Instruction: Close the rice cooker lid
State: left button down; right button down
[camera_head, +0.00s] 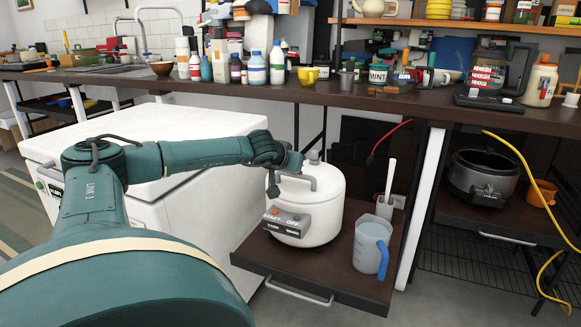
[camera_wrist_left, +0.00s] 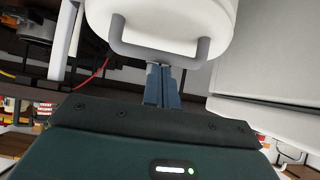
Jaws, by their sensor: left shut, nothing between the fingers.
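The white rice cooker (camera_head: 325,215) stands on the pull-out shelf, with its button panel (camera_head: 287,223) facing front. Its rounded lid (camera_head: 325,182) appears down on the body; I cannot tell whether a small gap is left. The lid has a grey handle (camera_head: 299,178). My left gripper (camera_head: 273,190) is at the left side of the lid, partly hidden by its wrist. In the left wrist view its fingers (camera_wrist_left: 162,70) are shut and empty, close by the grey handle (camera_wrist_left: 160,52) on the white lid (camera_wrist_left: 160,18). My right gripper is not in view.
A blue-handled measuring jug (camera_head: 371,246) and a grey container (camera_head: 385,206) stand right of the cooker on the pull-out shelf (camera_head: 345,277). A white cabinet (camera_head: 200,225) is close on the left. The crowded counter (camera_head: 300,92) runs above and behind.

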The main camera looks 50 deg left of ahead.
pick_arm(q)
jog(key=shift+r, duration=0.3)
jog(key=s+d+f, duration=0.1)
jog(key=s+d, duration=0.3)
jog(key=s, duration=0.4)
jog(key=shift+s+d+f, duration=0.15)
jog(key=shift+d+f, duration=0.15)
jog(key=shift+f, duration=0.1)
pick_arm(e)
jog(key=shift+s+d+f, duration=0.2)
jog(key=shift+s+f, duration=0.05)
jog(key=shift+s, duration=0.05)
